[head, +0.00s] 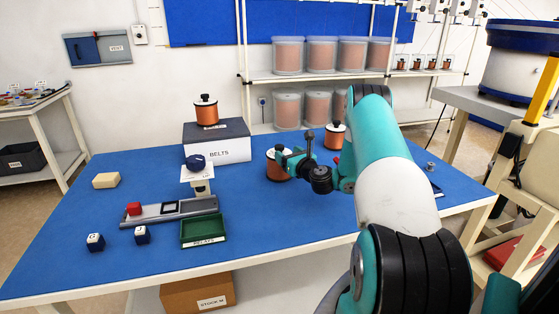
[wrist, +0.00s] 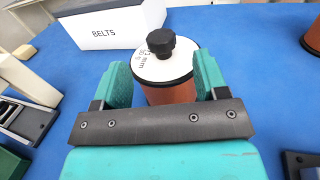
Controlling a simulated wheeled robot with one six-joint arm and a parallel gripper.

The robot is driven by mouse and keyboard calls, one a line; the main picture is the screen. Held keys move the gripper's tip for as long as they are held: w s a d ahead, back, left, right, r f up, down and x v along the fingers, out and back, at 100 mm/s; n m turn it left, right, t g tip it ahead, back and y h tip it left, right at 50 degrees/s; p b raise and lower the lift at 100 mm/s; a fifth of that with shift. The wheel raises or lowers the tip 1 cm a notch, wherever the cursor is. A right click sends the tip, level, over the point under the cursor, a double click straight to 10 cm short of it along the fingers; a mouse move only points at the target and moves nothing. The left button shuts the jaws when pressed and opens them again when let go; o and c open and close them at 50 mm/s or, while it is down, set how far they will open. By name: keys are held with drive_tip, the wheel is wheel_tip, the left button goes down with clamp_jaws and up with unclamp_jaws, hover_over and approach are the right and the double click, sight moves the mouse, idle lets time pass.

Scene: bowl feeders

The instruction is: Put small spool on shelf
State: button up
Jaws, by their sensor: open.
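A copper-coloured spool (head: 277,167) with a white top and black knob stands upright on the blue table. In the wrist view this spool (wrist: 165,68) sits between the two teal fingers of my gripper (wrist: 160,82); its label reads partly "3 mm". The gripper is open around it, and I cannot tell whether the fingers touch it. A second similar spool (head: 335,136) stands farther back on the table, and a third spool (head: 206,113) stands on the BELTS box. The white shelf (head: 340,76) behind the table holds large copper-filled containers and several smaller spools (head: 432,62) at its right end.
The BELTS box (head: 218,147) stands at the back of the table. A scale-like stand (head: 199,184), a grey rail fixture (head: 170,211), a green RELAYS tray (head: 203,231) and small blocks (head: 106,180) occupy the left. A bowl feeder (head: 520,70) stands at right. The table's front middle is clear.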

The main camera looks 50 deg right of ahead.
sight(282, 149)
drive_tip(key=p+x, duration=0.1)
drive_tip(key=x, duration=0.3)
drive_tip(key=shift+w+d, duration=0.15)
drive_tip(key=shift+w, duration=0.15)
drive_tip(key=shift+f, duration=0.1)
drive_tip(key=shift+c, duration=0.2)
clamp_jaws()
drive_tip(key=shift+r, duration=0.2)
